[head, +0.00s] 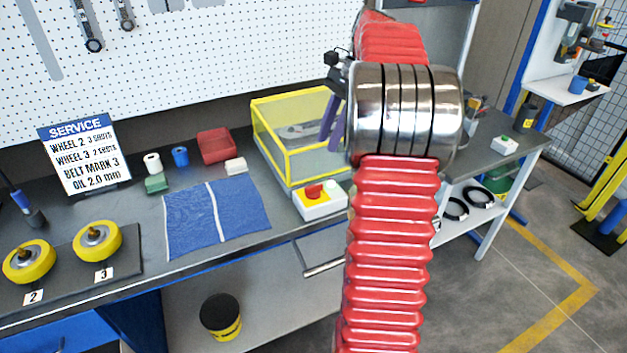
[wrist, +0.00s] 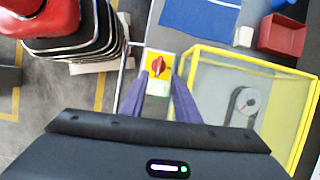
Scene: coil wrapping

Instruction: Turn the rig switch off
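The rig switch (head: 320,199) is a white box on the bench with a red knob on a yellow plate and a green patch beside it. In the wrist view the red knob (wrist: 158,66) shows between the purple fingers of my gripper (wrist: 159,80). The fingers are apart with nothing held.
A blue cloth (head: 240,205), a red bin (head: 217,145) and two yellow wheels (head: 97,241) on a mat lie to the left. A service sign (head: 84,155) stands behind. A metal handle (head: 322,267) sticks out below the bench's front edge near the switch.

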